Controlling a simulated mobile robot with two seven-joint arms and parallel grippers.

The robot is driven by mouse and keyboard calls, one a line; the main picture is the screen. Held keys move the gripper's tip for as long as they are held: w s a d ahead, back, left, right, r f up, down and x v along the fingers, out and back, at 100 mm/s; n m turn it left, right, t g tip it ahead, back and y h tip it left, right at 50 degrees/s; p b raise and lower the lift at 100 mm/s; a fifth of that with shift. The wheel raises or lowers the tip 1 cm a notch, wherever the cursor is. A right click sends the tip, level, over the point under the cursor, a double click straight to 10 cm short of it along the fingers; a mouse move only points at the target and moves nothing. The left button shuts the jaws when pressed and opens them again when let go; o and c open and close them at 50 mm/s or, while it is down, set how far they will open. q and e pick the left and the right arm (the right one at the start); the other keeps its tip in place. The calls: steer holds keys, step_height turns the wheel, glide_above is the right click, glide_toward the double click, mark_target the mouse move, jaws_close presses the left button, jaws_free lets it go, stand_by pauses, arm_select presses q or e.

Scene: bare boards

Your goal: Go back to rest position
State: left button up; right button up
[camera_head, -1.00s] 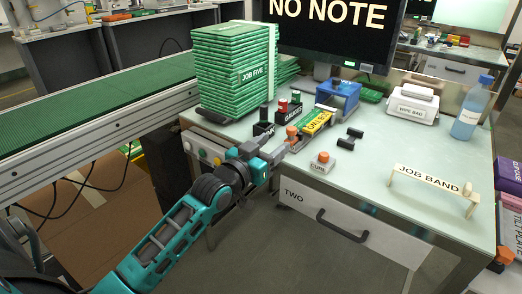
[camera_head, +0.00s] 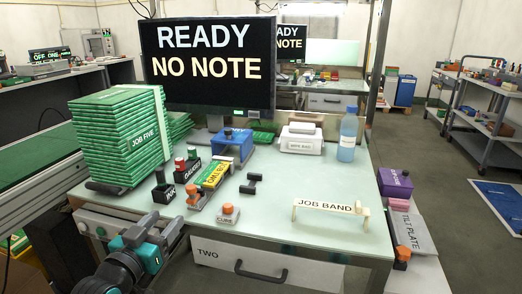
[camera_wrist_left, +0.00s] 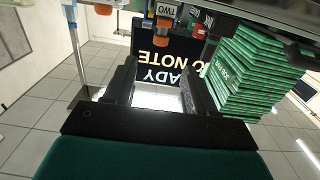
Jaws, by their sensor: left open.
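My left gripper (camera_head: 165,228) is at the front left edge of the desk in the head view, beside the desk's front panel. Its arm comes in from the bottom left. In the left wrist view the left gripper (camera_wrist_left: 160,95) is open with its two dark fingers apart and nothing held between them. The monitor (camera_wrist_left: 165,50) shows upside down beyond the fingers, and the stack of green boards (camera_wrist_left: 245,75) is to their right. My right gripper is in neither view.
The desk (camera_head: 270,205) carries a green stack (camera_head: 122,140), a blue box (camera_head: 233,146), a yellow-green block (camera_head: 213,174), an orange-topped cube (camera_head: 228,214), a JOB BAND stand (camera_head: 328,207) and a bottle (camera_head: 347,137). A conveyor (camera_head: 40,165) runs at left. Open floor lies at right.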

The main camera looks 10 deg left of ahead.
arm_select(q)
steer(key=s+d+f+g+p, duration=0.3)
steer(key=s+d+f, duration=0.3)
steer(key=s, duration=0.3)
steer(key=s+d+f+m+g+p, duration=0.1)
steer(key=s+d+f+g+p, duration=0.2)
steer(key=s+d+f, duration=0.3)
steer(key=s+f+g, duration=0.1)
steer(key=s+f, duration=0.2)
steer(key=shift+s+f+m+p, duration=0.3)
steer(key=shift+s, duration=0.1)
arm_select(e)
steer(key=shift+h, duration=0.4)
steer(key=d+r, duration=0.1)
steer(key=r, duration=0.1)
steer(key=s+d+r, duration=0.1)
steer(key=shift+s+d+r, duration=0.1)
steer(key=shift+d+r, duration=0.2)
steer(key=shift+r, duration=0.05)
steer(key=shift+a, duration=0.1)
